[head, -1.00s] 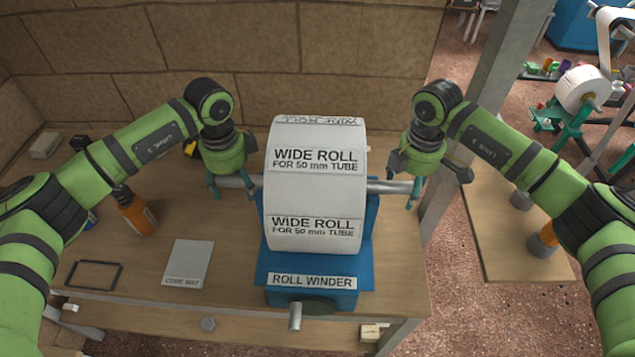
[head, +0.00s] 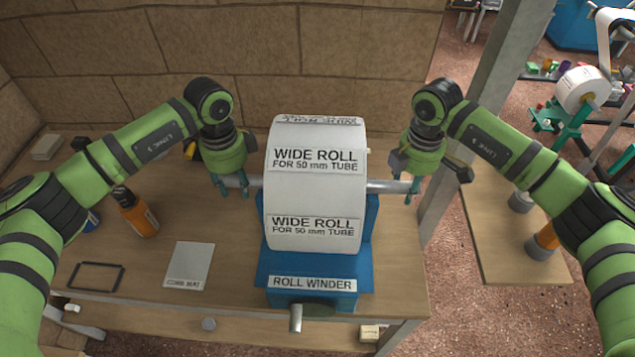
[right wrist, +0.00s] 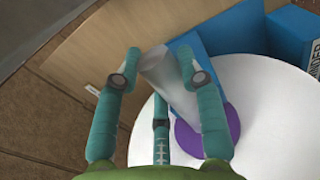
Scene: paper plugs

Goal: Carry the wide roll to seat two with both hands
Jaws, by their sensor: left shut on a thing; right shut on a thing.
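The wide roll (head: 314,190) is a big white labelled roll, upright in the blue roll winder (head: 311,283) on the table. A grey bar sticks out of both its sides. My left gripper (head: 232,188) is shut on the bar's left end. My right gripper (head: 411,189) is shut on the bar's right end (head: 385,186). In the right wrist view, my right gripper's fingers (right wrist: 160,78) straddle the bar (right wrist: 168,76), with a purple ring (right wrist: 208,130) at the white roll face (right wrist: 255,110). I cannot tell whether the roll is clear of the winder. Seat two is not identifiable.
A core mat (head: 188,266), a black frame (head: 96,277) and an orange bottle (head: 138,216) lie or stand on the table's left part. A grey post (head: 500,95) rises at right, before a second table (head: 510,240). A brick wall stands behind.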

